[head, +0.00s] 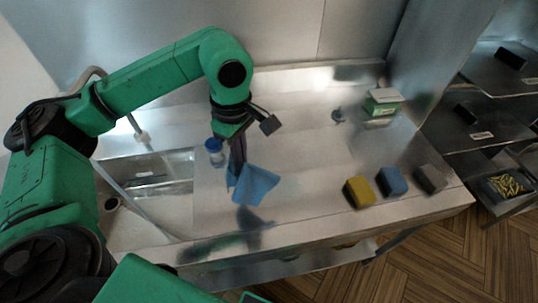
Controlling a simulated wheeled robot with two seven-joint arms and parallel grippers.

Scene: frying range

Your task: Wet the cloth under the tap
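The blue cloth (257,186) hangs in loose folds at the fingertips of my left gripper (237,160). The gripper points down and looks shut on the cloth's upper edge, over the counter to the right of the sink. A dark reflection shows on the steel below the cloth. The tap (139,134) is at the back of the sink (181,205), left of the gripper. My arm partly hides the sink. My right gripper is out of view.
A small blue-and-white container (214,151) stands close left of the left gripper. A green-and-white box (382,103) stands at the back right. The counter's middle (310,155) is clear.

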